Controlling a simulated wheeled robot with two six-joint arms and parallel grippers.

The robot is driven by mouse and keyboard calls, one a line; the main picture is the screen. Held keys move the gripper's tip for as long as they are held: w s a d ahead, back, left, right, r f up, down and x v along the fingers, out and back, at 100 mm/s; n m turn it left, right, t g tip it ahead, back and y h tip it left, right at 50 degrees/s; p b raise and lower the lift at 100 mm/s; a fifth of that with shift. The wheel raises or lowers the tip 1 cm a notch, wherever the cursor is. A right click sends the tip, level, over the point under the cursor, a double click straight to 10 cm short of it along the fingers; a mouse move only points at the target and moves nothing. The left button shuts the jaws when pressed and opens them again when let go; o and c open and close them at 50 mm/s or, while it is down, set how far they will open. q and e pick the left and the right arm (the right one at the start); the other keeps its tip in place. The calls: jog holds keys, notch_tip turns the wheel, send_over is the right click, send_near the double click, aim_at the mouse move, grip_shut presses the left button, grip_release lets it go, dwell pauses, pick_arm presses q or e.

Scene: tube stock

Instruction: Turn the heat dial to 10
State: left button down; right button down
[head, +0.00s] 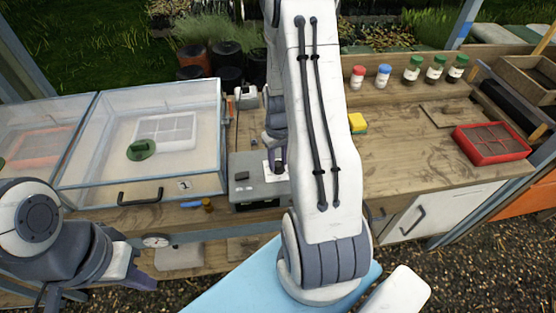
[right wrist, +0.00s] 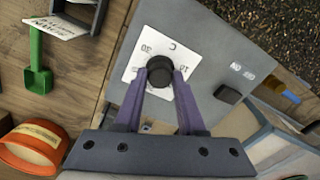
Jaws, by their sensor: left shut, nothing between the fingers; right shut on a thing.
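The heat dial (right wrist: 159,66) is a black round knob on a white scale plate (right wrist: 138,58) with numerals such as 30 and a C. The plate is on top of a grey control box (head: 242,163), which also shows in the right wrist view (right wrist: 210,50). My right gripper (right wrist: 161,84) is shut on the dial, one purple finger on each side. Which number the dial points at cannot be told. In the head view my right arm partly hides the box. My left gripper (head: 140,280) is shut and empty at the lower left.
A glazed propagator box (head: 150,105) stands left of the control box. A black switch (right wrist: 228,94) sits beside the dial.

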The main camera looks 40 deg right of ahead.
aim_at(278, 163)
dwell(0.4)
jog(key=c, duration=0.5)
grip_release()
jog(key=shift+r, duration=0.1)
notch_tip(278, 163, up, 10)
jog(key=b, duration=0.1)
jog(key=shift+r, duration=0.15)
